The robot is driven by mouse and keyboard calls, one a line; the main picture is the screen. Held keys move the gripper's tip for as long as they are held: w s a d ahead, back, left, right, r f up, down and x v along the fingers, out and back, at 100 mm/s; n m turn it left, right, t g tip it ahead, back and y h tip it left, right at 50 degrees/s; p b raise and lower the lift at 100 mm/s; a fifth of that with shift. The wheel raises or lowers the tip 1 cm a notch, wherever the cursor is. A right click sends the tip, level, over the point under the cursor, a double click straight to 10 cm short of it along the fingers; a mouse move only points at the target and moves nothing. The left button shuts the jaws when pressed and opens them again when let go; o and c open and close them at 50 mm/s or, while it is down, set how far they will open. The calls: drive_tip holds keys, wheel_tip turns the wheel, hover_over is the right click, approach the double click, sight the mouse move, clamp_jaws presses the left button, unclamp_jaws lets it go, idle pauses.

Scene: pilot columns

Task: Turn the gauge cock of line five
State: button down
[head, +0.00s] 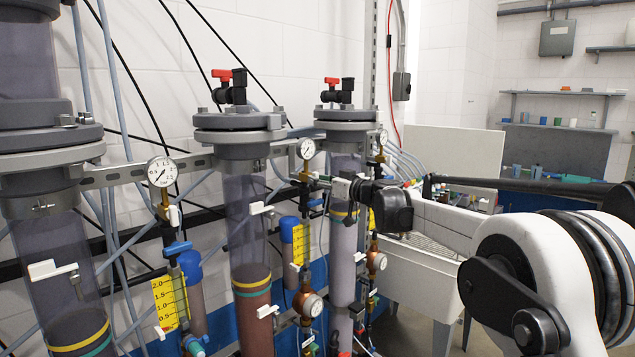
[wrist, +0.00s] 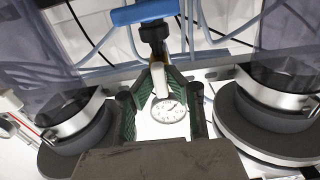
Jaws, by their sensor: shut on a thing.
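My gripper (head: 322,184) reaches in from the right in the head view, just below the middle pressure gauge (head: 306,148). In the wrist view my gripper's green-padded fingers (wrist: 159,76) close from both sides on a small pale cock handle (wrist: 158,82). The round white dial of that gauge (wrist: 168,108) shows between the fingers, beyond the handle. A blue valve lever (wrist: 145,12) is at the top of the wrist view, apart from the fingers. The handle is mostly hidden by my gripper in the head view. I see no line number.
Clear columns with grey flanges (head: 239,122) stand close on both sides of my gripper. Another gauge (head: 162,172) is at left, and one more (head: 383,138) at right behind my gripper. Thin hoses and yellow scales (head: 170,303) crowd the wall. A white sink (head: 440,240) stands behind my arm.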

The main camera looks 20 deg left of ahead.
idle(0.4)
drive_tip(key=c, duration=2)
unclamp_jaws()
drive_tip(key=shift+d, duration=0.1)
drive_tip(key=v, duration=1.2)
drive_tip(key=shift+s, duration=0.1)
